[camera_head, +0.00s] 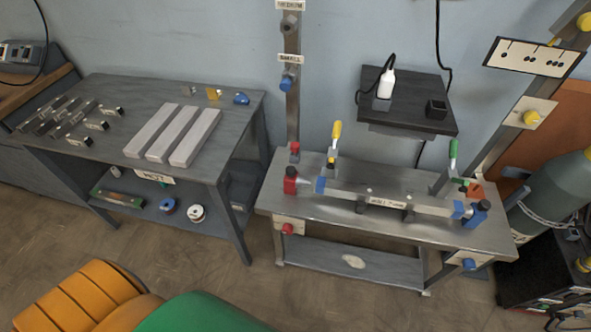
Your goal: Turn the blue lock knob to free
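Two blue knobs show, and I cannot tell which is the lock knob. One blue knob (468,264) sits on a pale plate at the front right edge of the fixture table (330,210). Another blue knob (287,84) is on the upright post (292,115) behind the table, under a small label. Both are too small to read their turn position. A red knob (287,228) is on the front left plate. Blue and red clamp blocks hold a grey tube (345,192) on the table top. Neither of my grippers is in view.
A dark workbench (95,95) with metal bars and pale blocks stands at left. A gas cylinder (555,195) and a slanted post with yellow knobs stand at right. Floor shows between the tables.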

